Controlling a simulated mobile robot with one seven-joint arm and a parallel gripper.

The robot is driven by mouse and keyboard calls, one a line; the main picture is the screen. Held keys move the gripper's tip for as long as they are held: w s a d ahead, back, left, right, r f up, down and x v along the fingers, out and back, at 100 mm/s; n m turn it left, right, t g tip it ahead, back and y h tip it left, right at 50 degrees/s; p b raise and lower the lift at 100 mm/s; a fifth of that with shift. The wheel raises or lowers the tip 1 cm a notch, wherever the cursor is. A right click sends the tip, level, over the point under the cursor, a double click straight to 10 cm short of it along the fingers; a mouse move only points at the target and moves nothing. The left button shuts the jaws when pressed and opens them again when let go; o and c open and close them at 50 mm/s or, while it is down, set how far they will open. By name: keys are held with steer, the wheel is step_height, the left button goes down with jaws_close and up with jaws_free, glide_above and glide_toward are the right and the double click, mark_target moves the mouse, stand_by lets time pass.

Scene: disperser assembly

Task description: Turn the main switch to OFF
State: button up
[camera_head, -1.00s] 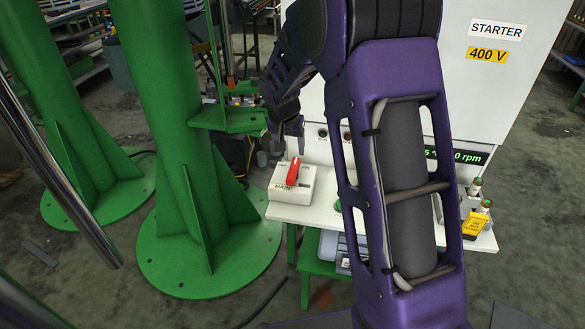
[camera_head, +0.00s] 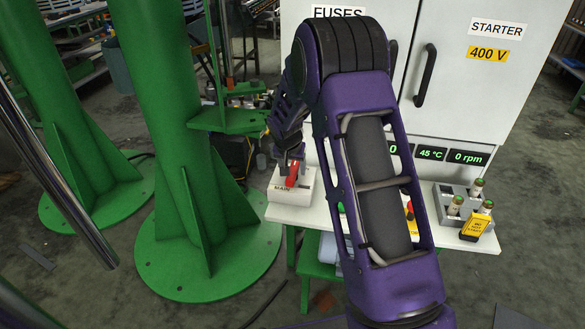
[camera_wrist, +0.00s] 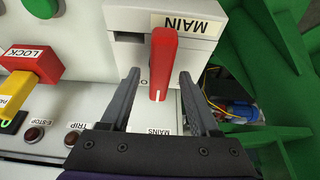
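The main switch is a white box (camera_head: 289,196) labelled MAIN, on the left end of the white shelf, with a red handle (camera_head: 292,175). In the wrist view the red handle (camera_wrist: 163,62) runs from the box's MAIN label (camera_wrist: 192,24) down toward my palm, with a small O mark beside it. My gripper (camera_wrist: 159,73) is open, one finger on each side of the handle, with visible gaps. In the head view my gripper (camera_head: 289,157) is just above and behind the handle.
The wrist view shows a red LOCK block (camera_wrist: 33,62), a yellow tag (camera_wrist: 17,92) and E-STOP (camera_wrist: 33,134) and TRIP (camera_wrist: 71,139) lamps beside the switch. A green column (camera_head: 165,120) stands left of the shelf. The cabinet display (camera_head: 468,157) reads 0 rpm.

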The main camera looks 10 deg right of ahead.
jaws_close()
steer(key=shift+n, duration=0.4)
steer(key=n+y+p, duration=0.1)
steer(key=n, duration=0.1)
steer(key=n+p, duration=0.1)
steer(key=shift+s+d+r+n+y+p, duration=0.1)
steer(key=shift+d+r+n+y+p, duration=0.1)
steer(key=shift+n+y+p, duration=0.2)
steer(key=n+y+p, duration=0.1)
steer(key=n+p, duration=0.1)
steer(key=n, duration=0.2)
steer(key=shift+d+y+p, duration=0.1)
steer(key=shift+y+p, duration=0.3)
steer(key=n, duration=0.2)
steer(key=n+g+y+p, duration=0.1)
steer(key=n, duration=0.2)
steer(key=shift+f+y, duration=0.15)
steer(key=shift+y, duration=0.15)
steer(key=n, duration=0.1)
steer(key=n+g, duration=0.1)
steer(key=n, duration=0.2)
steer(key=shift+w+d+y+b, duration=0.1)
steer(key=shift+w+y+b, duration=0.2)
steer(key=shift+y, duration=0.1)
steer(key=shift+s+n+g, duration=0.1)
steer(key=shift+n+g, duration=0.2)
steer(key=shift+n, duration=0.1)
